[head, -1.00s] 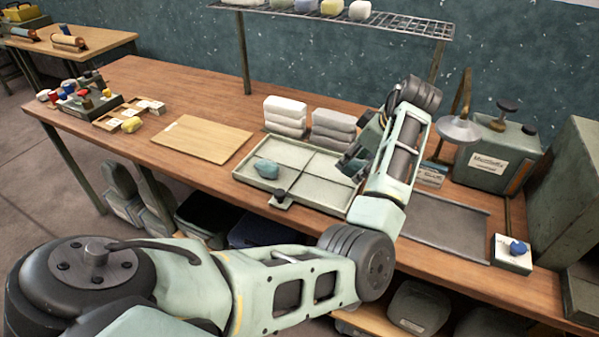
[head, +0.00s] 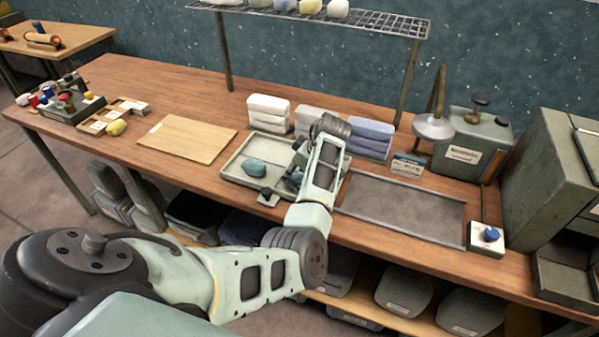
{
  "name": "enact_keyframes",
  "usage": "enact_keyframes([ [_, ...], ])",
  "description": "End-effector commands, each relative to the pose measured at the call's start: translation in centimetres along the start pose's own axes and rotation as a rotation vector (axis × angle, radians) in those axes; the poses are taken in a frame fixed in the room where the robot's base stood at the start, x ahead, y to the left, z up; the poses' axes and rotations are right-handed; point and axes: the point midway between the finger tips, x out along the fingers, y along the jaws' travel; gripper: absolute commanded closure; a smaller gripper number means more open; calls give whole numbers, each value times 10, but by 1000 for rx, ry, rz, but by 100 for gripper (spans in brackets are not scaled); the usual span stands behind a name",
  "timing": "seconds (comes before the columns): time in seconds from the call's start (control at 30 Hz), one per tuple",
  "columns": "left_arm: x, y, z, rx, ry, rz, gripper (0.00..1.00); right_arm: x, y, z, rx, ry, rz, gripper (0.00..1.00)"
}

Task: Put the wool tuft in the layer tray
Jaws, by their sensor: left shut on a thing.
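The layer tray (head: 232,170) is a pale, shallow, divided tray near the front middle of the bench. A teal tuft (head: 255,168), which looks like wool, lies in its left compartment. My left gripper (head: 293,180) is low over the tray, to the right of this tuft and apart from it. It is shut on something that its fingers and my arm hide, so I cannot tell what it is. My arm also covers much of the tray's right compartment. My right gripper is out of view.
White, grey and blue stacks of pads (head: 370,138) stand right behind the tray. A dark flat tray (head: 405,208) is to its right, a wooden board (head: 187,137) to its left. A yellow lump (head: 117,127) lies further left.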

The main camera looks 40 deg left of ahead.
Motion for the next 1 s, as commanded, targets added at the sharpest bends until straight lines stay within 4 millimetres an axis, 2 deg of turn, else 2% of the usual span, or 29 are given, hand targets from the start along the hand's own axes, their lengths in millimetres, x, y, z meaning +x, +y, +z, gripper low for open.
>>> enact_keyframes([
  [0.37, 5, 0, 2, -1, 1, 1, 82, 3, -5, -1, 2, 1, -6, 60],
  [0.4, 4, 0, 2, -1, 1, 2, 57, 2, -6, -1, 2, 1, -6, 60],
  [0.47, 3, 0, 2, -1, 1, 2, 52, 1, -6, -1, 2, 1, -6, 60],
  [0.83, -1, 1, 0, -1, 1, 2, 52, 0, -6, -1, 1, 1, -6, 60],
  [1.0, -25, 2, 2, -2, 1, 6, 52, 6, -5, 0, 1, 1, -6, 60],
])
